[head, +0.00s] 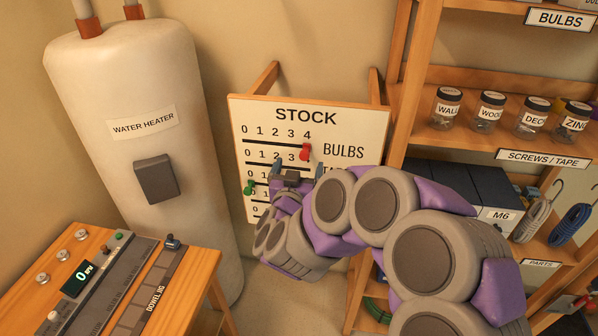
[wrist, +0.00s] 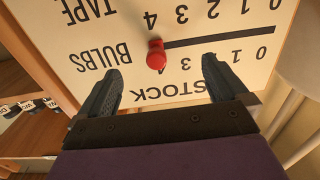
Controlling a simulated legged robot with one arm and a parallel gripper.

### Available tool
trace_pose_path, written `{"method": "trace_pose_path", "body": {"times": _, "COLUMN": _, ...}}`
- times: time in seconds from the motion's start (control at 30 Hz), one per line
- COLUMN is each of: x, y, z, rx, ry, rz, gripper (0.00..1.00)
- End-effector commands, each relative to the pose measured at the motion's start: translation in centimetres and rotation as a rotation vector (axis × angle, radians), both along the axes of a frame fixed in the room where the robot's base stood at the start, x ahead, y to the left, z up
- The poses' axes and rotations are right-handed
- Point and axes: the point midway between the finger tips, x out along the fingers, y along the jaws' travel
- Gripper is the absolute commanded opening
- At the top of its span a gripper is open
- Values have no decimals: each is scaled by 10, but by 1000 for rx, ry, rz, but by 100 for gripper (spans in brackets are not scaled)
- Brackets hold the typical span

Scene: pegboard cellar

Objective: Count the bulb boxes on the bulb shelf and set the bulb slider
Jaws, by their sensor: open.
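The STOCK board (head: 295,116) has a BULBS row at the top with a 0 to 4 scale. The red bulb slider (head: 305,152) sits at the right end of its slot, below the 4. It also shows in the wrist view (wrist: 156,56), where the board appears upside down. My gripper (head: 298,170) is open and empty just in front of the board; in the wrist view the red knob lies beyond and between its fingertips (wrist: 163,83), apart from both. The bulb shelf, marked by a BULBS label (head: 560,18), is mostly cut off by the picture's top edge, so its boxes cannot be counted.
A green slider (head: 249,187) sits at the left of a lower row; my arm hides much of the lower board. Wooden shelving with jars (head: 487,111) stands right. A water heater (head: 135,130) and a wooden bench (head: 195,275) with controls stand left.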

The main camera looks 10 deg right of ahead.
Motion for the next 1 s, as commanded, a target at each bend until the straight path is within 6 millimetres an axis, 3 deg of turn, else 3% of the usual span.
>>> {"method": "trace_pose_path", "body": {"times": 1.0, "x": -38, "y": 13, "z": 0, "rx": 2, "ry": -1, "rz": -1, "gripper": 100}}
